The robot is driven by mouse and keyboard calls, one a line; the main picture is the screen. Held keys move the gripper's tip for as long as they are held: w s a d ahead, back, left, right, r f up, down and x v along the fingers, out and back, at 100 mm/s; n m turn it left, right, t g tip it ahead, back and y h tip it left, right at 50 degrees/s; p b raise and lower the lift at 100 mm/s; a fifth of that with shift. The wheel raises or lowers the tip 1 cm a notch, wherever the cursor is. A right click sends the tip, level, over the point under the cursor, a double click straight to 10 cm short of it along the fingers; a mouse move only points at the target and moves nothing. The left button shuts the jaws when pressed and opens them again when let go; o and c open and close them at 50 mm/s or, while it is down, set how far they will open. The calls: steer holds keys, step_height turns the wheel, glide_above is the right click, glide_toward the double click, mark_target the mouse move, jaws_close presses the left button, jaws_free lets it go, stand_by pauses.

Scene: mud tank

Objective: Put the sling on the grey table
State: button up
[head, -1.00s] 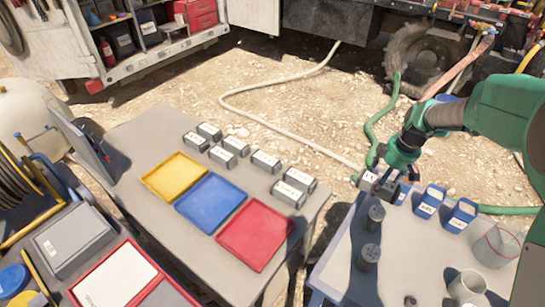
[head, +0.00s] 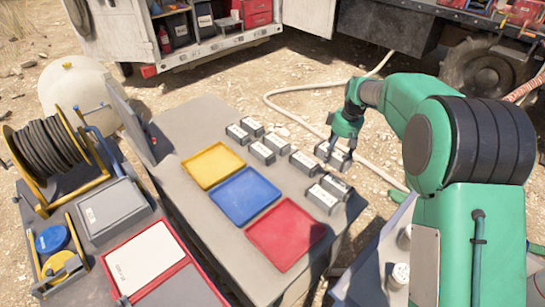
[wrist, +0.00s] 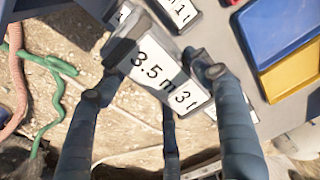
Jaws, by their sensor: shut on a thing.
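The sling, a small grey block with a white label reading "3.5 m 3 t" (wrist: 155,72), is held between the fingers of my gripper (wrist: 160,62). In the head view my gripper (head: 338,148) and the sling (head: 333,155) are at the far right edge of the grey table (head: 195,120), beside another labelled block (head: 303,163). My gripper is shut on the sling. I cannot tell whether the sling touches the tabletop; the fingers hide part of it.
Several similar labelled blocks (head: 262,152) stand in pairs along the table's far side. Yellow (head: 213,165), blue (head: 245,196) and red (head: 285,234) trays lie in front of them. A white hose (head: 285,106) runs on the gravel behind.

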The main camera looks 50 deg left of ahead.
steer(key=s+a+f, duration=0.1)
steer(key=s+a, duration=0.2)
steer(key=a, duration=0.4)
steer(key=s+a, duration=0.4)
steer(key=a, duration=0.3)
glide_above(290, 175)
step_height(290, 175, down, 5)
steer(key=shift+w+d+f, duration=0.1)
steer(key=shift+d+f, duration=0.05)
steer(key=shift+d, duration=0.1)
steer(key=shift+f+b, duration=1)
steer(key=shift+f, duration=2.15)
steer(key=shift+f+b, duration=0.45)
steer(key=shift+f, duration=1.45)
steer(key=o, duration=1.5)
steer(key=shift+f, duration=0.15)
steer(key=shift+c, duration=0.2)
